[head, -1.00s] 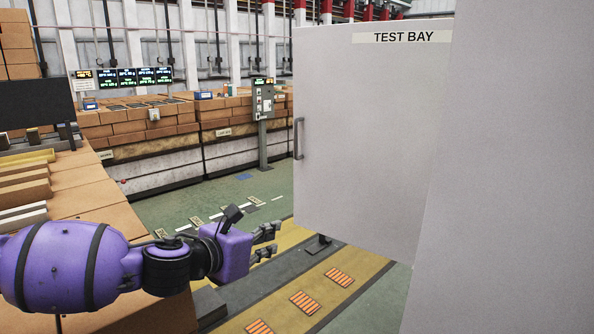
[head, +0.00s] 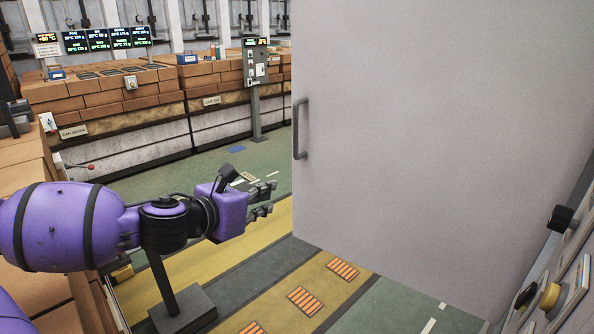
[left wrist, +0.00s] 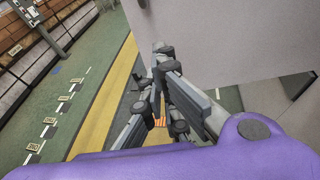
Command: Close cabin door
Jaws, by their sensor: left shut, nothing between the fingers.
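The cabin door (head: 420,130) is a large plain grey panel filling the right half of the head view. A dark vertical bar handle (head: 301,128) sits at its left edge. The door stands open across the walkway. My left gripper (head: 268,198) is shut and empty, pointing right, left of the door and below the handle. A small stretch of floor shows between its fingertips and the door's edge in the head view. In the left wrist view the fingers (left wrist: 165,65) lie beside the door's lower part (left wrist: 230,40); contact cannot be told. My right gripper is out of view.
A control panel with a black knob (head: 561,218) and a yellow button (head: 548,296) is at the right edge. A grey post base (head: 182,308) stands under my left arm. Brick stacks (head: 100,98) line the back.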

